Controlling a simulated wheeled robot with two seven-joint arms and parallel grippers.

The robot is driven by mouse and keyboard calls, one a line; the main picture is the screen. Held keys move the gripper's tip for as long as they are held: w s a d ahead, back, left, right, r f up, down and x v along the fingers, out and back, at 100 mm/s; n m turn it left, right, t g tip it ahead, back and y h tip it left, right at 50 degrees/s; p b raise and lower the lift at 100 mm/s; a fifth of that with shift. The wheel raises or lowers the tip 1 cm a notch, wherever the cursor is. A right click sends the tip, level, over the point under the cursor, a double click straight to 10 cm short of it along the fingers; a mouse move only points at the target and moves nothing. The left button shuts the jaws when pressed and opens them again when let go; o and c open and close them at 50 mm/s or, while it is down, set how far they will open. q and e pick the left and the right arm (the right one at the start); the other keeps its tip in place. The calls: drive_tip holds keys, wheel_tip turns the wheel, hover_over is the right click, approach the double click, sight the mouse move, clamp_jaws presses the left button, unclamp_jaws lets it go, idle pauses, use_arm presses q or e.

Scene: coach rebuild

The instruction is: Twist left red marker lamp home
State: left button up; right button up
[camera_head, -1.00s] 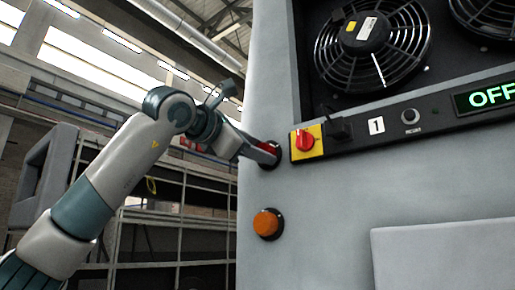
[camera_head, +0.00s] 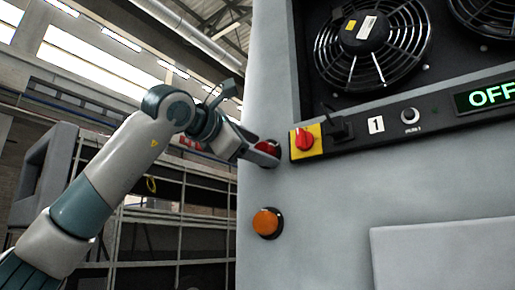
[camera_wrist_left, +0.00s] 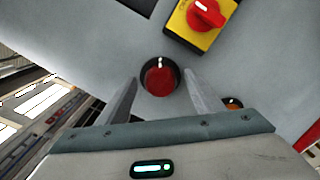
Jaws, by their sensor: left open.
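The red marker lamp (camera_head: 267,147) sits in a dark round socket on the grey coach panel, left of a red rotary switch on a yellow plate. My left gripper (camera_head: 262,151) is at the lamp and partly hides it in the head view. In the left wrist view the lamp (camera_wrist_left: 159,77) shows between the two fingers of the left gripper (camera_wrist_left: 159,92), with a gap on each side. The fingers are open and the lamp is not gripped. How far the lamp is seated cannot be told. My right gripper is not in view.
The red rotary switch (camera_head: 304,139) is close to the right of the lamp. An orange lamp (camera_head: 267,223) is below. Fans (camera_head: 371,50) and an OFF display (camera_head: 486,97) are to the upper right. The panel below the switch strip is mostly clear.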

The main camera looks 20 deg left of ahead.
use_arm(q)
drive_tip(key=shift+s, duration=0.1)
drive_tip(key=b+v, duration=0.7)
drive_tip(key=v, duration=1)
drive_tip(key=shift+s+b, duration=0.15)
drive_tip(key=shift+b, duration=0.2)
